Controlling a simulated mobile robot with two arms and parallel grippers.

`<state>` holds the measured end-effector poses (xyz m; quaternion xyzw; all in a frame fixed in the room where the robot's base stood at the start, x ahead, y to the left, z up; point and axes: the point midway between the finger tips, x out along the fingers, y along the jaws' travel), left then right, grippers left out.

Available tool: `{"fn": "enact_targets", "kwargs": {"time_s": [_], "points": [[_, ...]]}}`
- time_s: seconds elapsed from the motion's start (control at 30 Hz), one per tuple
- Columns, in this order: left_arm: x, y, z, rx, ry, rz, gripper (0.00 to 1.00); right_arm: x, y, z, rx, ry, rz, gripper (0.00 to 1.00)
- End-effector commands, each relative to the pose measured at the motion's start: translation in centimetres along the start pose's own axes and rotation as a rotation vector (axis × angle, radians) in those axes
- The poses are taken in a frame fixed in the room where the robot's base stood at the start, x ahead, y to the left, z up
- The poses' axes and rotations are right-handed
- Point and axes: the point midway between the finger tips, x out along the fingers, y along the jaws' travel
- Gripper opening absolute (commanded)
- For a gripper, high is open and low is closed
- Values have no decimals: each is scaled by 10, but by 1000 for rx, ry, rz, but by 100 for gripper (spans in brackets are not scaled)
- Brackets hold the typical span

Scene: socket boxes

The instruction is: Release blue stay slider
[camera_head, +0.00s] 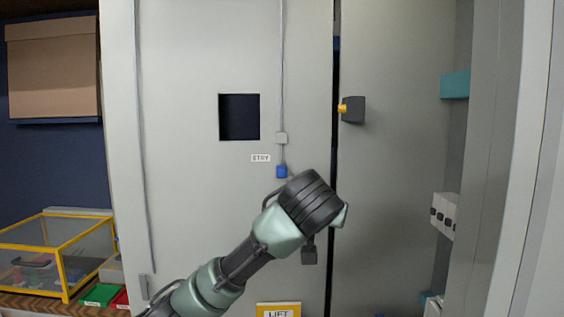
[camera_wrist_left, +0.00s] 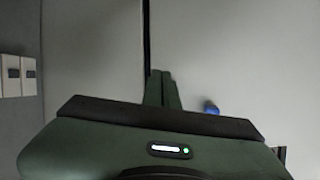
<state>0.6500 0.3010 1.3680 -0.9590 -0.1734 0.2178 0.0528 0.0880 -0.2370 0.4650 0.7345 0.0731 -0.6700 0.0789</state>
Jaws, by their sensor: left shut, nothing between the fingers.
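The blue stay slider (camera_head: 281,171) is a small blue block at the lower end of a thin vertical rod on the pale grey door panel. A small label (camera_head: 260,158) sits left of it. A blue piece, likely the same slider, shows in the left wrist view (camera_wrist_left: 211,107), partly hidden by my gripper body. My left gripper's fingers (camera_wrist_left: 163,84) are together and empty. They are apart from the blue piece, to its left in that view, near the dark door gap. In the head view my left wrist hides the fingers. My right gripper is not in view.
A dark latch block (camera_head: 353,110) with a yellow knob sits right of the door gap. A square opening (camera_head: 239,117) is in the left panel, above a yellow LIFT sign (camera_head: 279,310). White socket boxes (camera_head: 446,215) are on the right wall. A yellow-framed clear box (camera_head: 62,258) stands left.

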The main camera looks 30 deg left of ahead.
Motion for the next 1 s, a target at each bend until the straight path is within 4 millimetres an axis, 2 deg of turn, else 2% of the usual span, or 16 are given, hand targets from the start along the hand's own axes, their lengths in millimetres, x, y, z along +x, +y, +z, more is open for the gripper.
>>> {"fn": "enact_targets", "kwargs": {"time_s": [0.03, 0.1, 0.2, 0.33, 0.5, 0.63, 0.87, 1.0], "points": [[-11, -19, -27, -36, 33, -33, 0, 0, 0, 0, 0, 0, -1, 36], [-24, -40, -55, -84, 64, -68, 0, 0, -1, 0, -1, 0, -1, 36], [-42, -67, -86, -147, 102, -109, 0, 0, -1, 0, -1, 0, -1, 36], [-61, -92, -112, -207, 134, -143, 0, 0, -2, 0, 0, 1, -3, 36], [-70, -106, -124, -241, 148, -160, 0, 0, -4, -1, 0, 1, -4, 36], [-71, -107, -124, -243, 150, -161, 0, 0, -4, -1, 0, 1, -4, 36], [-70, -107, -125, -242, 150, -160, 0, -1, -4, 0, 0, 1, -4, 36], [-60, -109, -127, -241, 147, -162, 0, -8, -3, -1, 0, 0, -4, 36]]}}
